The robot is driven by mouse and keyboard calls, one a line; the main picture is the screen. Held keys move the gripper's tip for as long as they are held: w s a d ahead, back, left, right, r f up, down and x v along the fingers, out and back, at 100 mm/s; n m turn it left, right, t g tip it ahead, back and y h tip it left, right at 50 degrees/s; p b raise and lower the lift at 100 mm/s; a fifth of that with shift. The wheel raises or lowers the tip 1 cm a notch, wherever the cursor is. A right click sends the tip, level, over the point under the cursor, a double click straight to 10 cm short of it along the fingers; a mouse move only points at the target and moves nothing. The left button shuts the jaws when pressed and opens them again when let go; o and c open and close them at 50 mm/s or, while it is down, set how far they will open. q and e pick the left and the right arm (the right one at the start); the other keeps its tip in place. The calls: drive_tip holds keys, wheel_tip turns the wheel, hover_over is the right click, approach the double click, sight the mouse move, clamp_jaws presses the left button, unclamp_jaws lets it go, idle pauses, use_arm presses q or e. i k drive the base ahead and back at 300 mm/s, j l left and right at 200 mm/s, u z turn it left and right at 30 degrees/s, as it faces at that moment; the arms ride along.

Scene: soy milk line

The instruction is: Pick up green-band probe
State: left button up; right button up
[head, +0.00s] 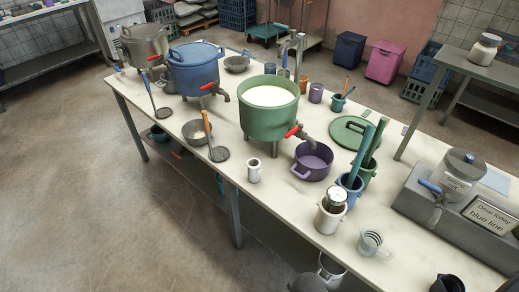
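I cannot pick out a probe with a green band for certain. A small teal cup (337,103) farther back holds thin sticks, one with an orange end. Any band on these is too small to tell. Neither of my grippers is in view.
The long table (278,205) carries a green pot (268,119) of white liquid, a blue pot (194,77), a purple pot (312,162), a green lid (351,132), a white canister (329,218) and a measuring cup (370,243). A grey machine (446,200) stands at right.

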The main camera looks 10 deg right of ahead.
sight(336, 196)
drive_tip(key=k+l+z, duration=0.15)
drive_tip(key=z, duration=0.2)
drive_tip(key=k+l+z, duration=0.1)
drive_tip(key=z, duration=0.3)
drive_tip(key=i+l, duration=0.05)
drive_tip(key=l, duration=0.05)
